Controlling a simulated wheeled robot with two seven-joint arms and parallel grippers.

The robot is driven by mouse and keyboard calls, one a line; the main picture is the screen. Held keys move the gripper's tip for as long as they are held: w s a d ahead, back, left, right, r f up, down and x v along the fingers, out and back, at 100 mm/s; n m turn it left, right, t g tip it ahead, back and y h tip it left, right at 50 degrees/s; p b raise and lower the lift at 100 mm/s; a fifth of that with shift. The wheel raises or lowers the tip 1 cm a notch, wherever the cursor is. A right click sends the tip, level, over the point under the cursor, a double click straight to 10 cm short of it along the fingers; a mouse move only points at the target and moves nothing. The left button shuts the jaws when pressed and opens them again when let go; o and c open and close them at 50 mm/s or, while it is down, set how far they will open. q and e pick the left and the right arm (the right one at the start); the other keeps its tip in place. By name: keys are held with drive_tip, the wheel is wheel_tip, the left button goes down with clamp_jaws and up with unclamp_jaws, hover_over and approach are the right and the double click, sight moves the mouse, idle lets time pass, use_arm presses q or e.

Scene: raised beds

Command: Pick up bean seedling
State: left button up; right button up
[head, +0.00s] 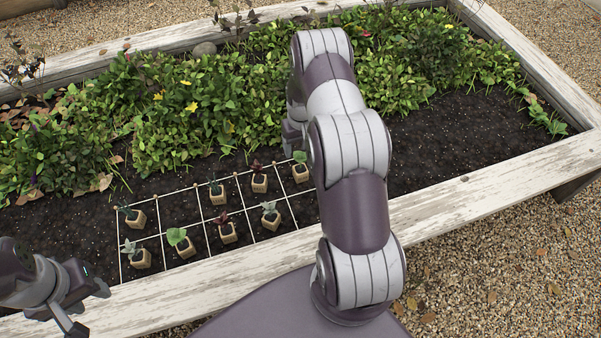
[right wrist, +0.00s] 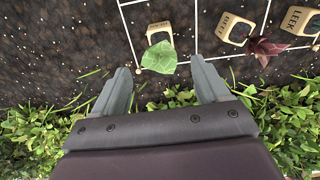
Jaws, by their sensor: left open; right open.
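A seedling with broad green leaves in a small tan pot (head: 301,171) stands at the far right corner of the string grid. Another broad-leaved green seedling (head: 177,237) stands in the near row. My right gripper (head: 292,146) is mostly hidden behind its arm in the head view. In the right wrist view it is open and empty (right wrist: 160,72), its fingers apart. My left gripper (head: 93,309) is open and empty at lower left.
Several other potted seedlings stand in the grid (head: 203,217). Pots labelled BEET (right wrist: 235,27) and LEEK (right wrist: 298,20) are beside the green one. Dense foliage (head: 200,110) fills the back of the bed. A whitewashed plank rim (head: 500,188) borders it; bare soil (head: 450,140) lies right.

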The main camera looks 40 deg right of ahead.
sight(300, 169)
wheel_tip(300, 169, down, 7)
drive_tip(key=shift+s+a+b, duration=0.1)
drive_tip(key=shift+s+b, duration=0.05)
drive_tip(key=shift+b, duration=0.95)
wheel_tip(300, 169, down, 5)
drive_tip(key=shift+r+b, duration=0.1)
drive_tip(key=shift+b, duration=1.15)
drive_tip(key=shift+w+f, duration=0.2)
drive_tip(key=shift+f, duration=0.1)
drive_tip(key=shift+r, duration=0.15)
drive_tip(key=c, duration=1.1)
